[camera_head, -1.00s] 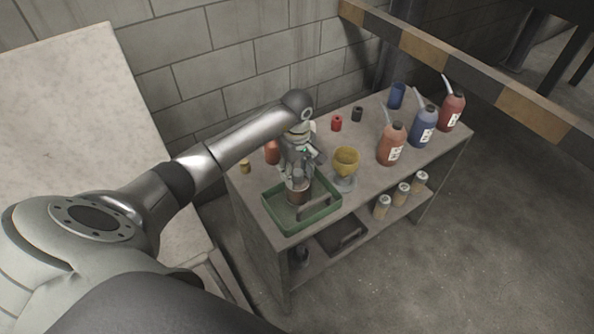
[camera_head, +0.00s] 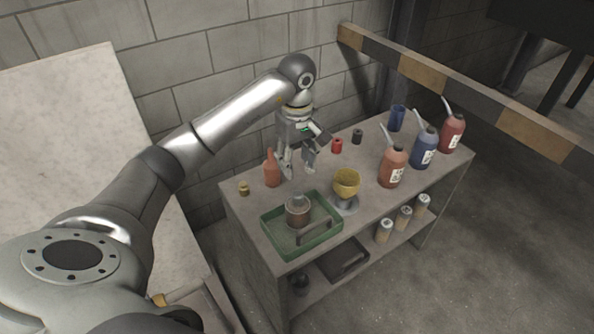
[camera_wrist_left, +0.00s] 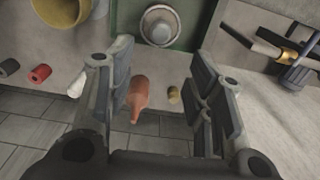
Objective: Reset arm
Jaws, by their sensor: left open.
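My left gripper (camera_head: 299,166) hangs fingers down above the workbench, open, with nothing seen between its fingers. In the left wrist view its two fingers (camera_wrist_left: 164,55) stand wide apart. A grey-brown metal cylinder (camera_head: 298,214) stands in the green tray (camera_head: 327,239), below the gripper and apart from it. Its round top (camera_wrist_left: 160,24) shows in the left wrist view, beyond the fingertips. My right arm and gripper are not seen.
Around the tray on the bench (camera_head: 368,206) stand an orange bottle (camera_head: 271,171), a yellow funnel-like cup (camera_head: 346,184), a small red cylinder (camera_head: 337,146) and several spouted bottles at the right. A striped barrier (camera_head: 450,85) runs behind. The wall is close behind the bench.

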